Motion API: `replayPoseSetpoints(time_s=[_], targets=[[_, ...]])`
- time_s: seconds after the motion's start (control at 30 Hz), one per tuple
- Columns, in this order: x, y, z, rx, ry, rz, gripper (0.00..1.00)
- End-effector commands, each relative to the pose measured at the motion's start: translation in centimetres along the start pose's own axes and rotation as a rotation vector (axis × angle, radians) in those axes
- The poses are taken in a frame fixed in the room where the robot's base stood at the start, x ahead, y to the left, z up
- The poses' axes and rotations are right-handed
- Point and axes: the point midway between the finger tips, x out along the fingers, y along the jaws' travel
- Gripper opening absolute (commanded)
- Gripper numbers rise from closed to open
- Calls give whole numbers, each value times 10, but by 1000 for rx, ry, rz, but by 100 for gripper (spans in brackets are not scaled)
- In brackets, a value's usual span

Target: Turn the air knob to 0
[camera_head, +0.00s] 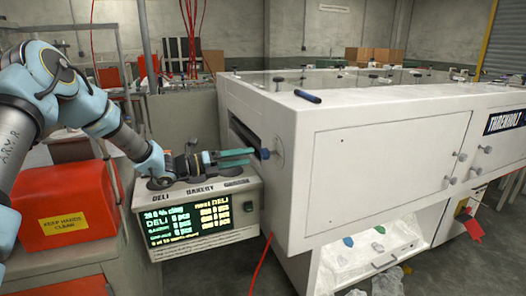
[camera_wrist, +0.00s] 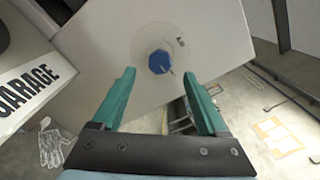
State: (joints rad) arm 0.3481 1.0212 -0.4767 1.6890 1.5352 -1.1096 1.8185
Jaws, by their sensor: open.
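A blue air knob (camera_wrist: 159,62) sits on a round pale dial plate (camera_wrist: 168,43) on the end face of the white machine; a small pointer sticks out beside it, pointing toward the lower right in the wrist view. The knob also shows in the head view (camera_head: 265,154), at the left end of the machine. My gripper (camera_wrist: 163,75) is open, with its green fingers on either side of the knob in the wrist view. In the head view my gripper (camera_head: 254,156) reaches rightward, its fingertips close to the knob. I cannot tell whether they touch it. No dial numbers are legible.
The white machine (camera_head: 385,165) fills the right side. A display box (camera_head: 195,213) with green text stands just below my gripper. A red box (camera_head: 70,203) labelled "Keep hands clear" is at the left. A red cord (camera_head: 262,265) hangs by the machine's near corner.

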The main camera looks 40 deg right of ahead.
Motion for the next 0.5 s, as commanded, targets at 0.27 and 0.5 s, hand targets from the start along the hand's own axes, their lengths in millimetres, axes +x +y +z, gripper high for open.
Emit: replayPoseSetpoints(time_s=[0.27,0.5], targets=[[51,-3,2,-3,0,-1,76],[70,-1,1,-2,0,1,76]])
